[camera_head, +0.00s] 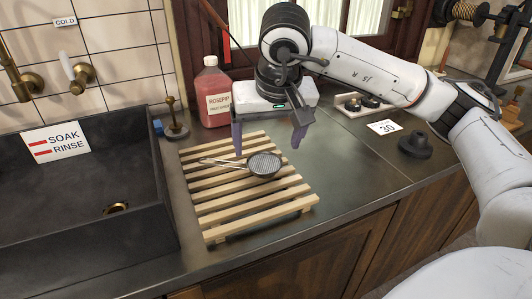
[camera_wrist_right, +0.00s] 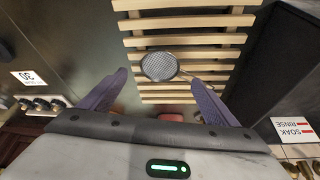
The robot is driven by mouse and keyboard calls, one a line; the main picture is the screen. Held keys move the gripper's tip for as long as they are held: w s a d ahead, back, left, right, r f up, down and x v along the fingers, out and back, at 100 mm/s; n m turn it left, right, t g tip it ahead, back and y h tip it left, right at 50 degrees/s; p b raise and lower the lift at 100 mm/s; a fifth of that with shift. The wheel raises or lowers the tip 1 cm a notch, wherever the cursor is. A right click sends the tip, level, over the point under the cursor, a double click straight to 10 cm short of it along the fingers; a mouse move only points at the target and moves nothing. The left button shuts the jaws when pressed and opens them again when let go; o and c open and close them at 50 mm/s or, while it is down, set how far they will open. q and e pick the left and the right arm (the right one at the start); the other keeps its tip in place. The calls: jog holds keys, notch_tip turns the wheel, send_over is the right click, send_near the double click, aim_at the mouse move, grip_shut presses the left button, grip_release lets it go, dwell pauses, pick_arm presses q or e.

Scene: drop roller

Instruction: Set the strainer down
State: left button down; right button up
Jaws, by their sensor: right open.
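The strainer (camera_head: 264,164), a small round mesh bowl with a thin handle pointing left, rests on a slatted wooden rack (camera_head: 260,214) on the dark counter. It also shows in the right wrist view (camera_wrist_right: 159,66), lying on the slats. My right gripper (camera_head: 268,144) is open above the far part of the rack, its two purple fingers wide apart. In the right wrist view the strainer lies beyond the gap between the fingertips (camera_wrist_right: 158,76), and neither finger touches it. My left gripper is not in view.
A dark sink (camera_head: 80,205) with a "SOAK RINSE" sign is at left. A red bottle (camera_head: 212,95) stands behind the rack. A small metal stand (camera_head: 174,128) is beside the sink. The counter right of the rack is clear.

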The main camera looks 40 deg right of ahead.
jog(key=v, duration=0.5)
jog(key=shift+r, duration=0.1)
